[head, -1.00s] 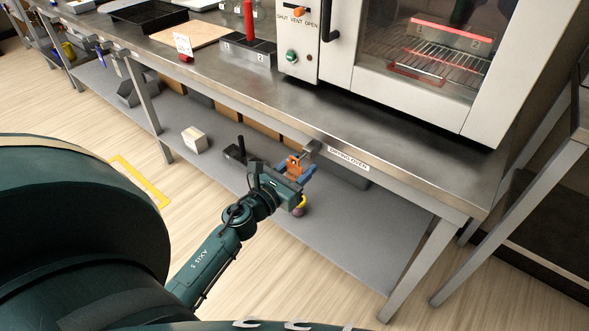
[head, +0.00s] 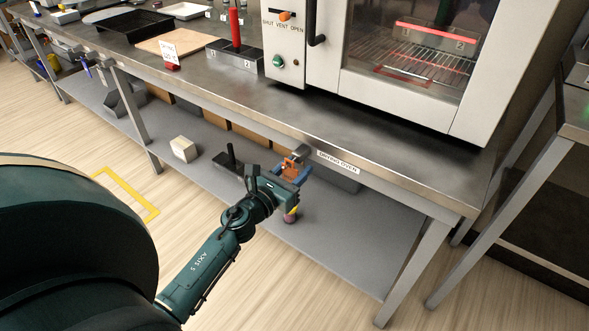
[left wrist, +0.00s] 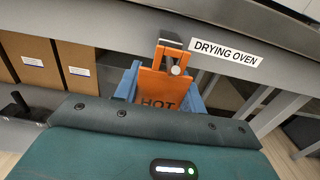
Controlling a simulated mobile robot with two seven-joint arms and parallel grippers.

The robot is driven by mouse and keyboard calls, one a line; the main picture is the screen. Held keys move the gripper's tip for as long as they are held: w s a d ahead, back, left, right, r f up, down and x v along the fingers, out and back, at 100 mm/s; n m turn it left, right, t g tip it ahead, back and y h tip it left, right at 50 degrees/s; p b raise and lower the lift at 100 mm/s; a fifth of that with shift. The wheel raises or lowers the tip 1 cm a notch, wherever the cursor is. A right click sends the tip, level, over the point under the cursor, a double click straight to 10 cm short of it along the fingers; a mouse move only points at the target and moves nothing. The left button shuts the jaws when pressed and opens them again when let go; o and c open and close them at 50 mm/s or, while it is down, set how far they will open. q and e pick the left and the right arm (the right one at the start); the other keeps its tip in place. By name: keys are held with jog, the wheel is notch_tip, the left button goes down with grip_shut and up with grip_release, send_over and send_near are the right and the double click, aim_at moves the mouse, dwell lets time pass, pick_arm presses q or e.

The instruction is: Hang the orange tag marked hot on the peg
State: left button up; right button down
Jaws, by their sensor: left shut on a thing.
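The orange tag marked HOT (left wrist: 150,88) is held upright between the blue fingers of my left gripper (left wrist: 160,92). In the head view the tag (head: 291,168) and left gripper (head: 290,174) are at the bench's front edge, below the oven. The peg (left wrist: 176,71) shows its round pale end within the tag's upper opening, below a grey bracket (left wrist: 172,39). In the head view the peg's mount (head: 301,151) is right behind the tag. I cannot tell whether the peg passes through the opening. My right gripper is out of view.
The DRYING OVEN label (left wrist: 226,53) is right of the peg on the bench edge. The drying oven (head: 400,75) stands above. The lower shelf (head: 340,225) holds cardboard boxes (left wrist: 75,66) and a small pale box (head: 184,149). Bench legs stand at right.

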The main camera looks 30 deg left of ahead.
pick_arm(q)
jog(key=o, duration=1.1)
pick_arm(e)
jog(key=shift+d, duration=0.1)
pick_arm(q)
jog(key=shift+s, duration=0.1)
jog(key=s+a+b, duration=0.1)
jog(key=s+b, duration=0.1)
jog(key=s, duration=1.1)
jog(key=shift+f, duration=0.15)
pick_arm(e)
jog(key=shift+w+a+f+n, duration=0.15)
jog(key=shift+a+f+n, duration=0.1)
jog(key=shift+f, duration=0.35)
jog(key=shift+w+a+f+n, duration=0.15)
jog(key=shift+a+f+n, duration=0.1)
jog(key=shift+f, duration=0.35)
